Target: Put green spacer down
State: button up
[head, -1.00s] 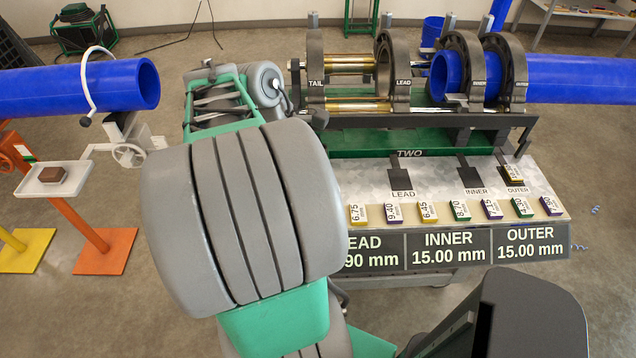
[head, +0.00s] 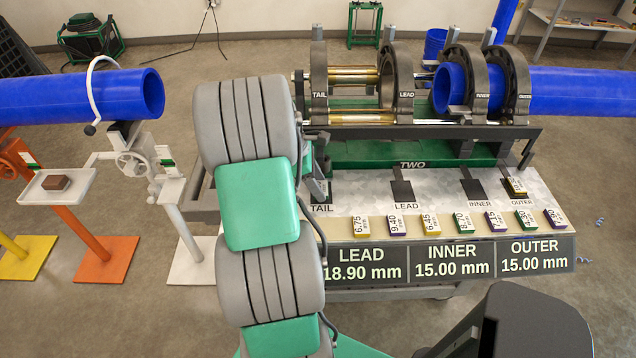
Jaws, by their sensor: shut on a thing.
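My arm rises through the left middle of the head view, and its thick grey and green links hide its far end. I cannot make out my gripper's fingertips or anything between them. In the row on the cart's front shelf, a green spacer marked 8.70 (head: 463,225) and a green spacer marked 4.30 (head: 526,220) lie among yellow and purple ones. The dark LEAD pad (head: 402,191) and INNER pad (head: 474,189) look bare. A yellow spacer (head: 516,186) lies on the OUTER pad. The TAIL pad (head: 319,190) is partly hidden by my arm.
The fusion cart's clamp rings (head: 396,76) and rods stand behind the pads. A blue pipe (head: 580,92) runs through the right-hand rings. Another blue pipe (head: 75,93) rests on a stand at left. A small tray (head: 57,186) holds a brown block. A display board (head: 450,260) fronts the cart.

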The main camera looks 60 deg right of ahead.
jog(key=shift+f, duration=0.15)
jog(key=o, duration=1.1)
